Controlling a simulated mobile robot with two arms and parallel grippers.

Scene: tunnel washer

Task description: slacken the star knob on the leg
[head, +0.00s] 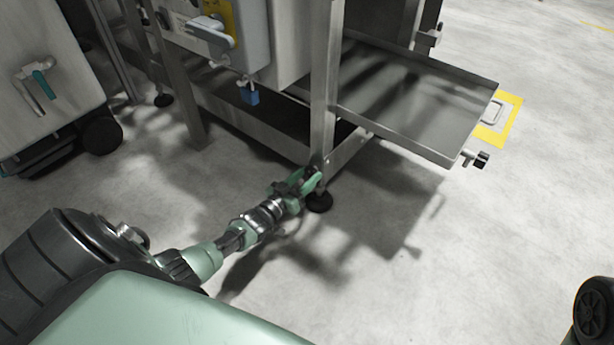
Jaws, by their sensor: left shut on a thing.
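The washer's steel leg (323,85) comes down at the middle of the head view and ends in a round black foot (319,203) on the floor. My left gripper (313,178) is at the bottom of this leg, just above the foot. Its green fingers are closed around a small dark part at the leg, the star knob (310,171). The fingers hide most of the knob, so its shape and how far it is turned cannot be told. My right gripper is not in view.
A steel tray (415,105) sticks out to the right of the leg, with a black-ended valve (475,158) at its corner. A control box with a yellow plate (221,18) hangs above left. A wheeled cabinet (45,75) stands at far left. The floor right of the leg is open.

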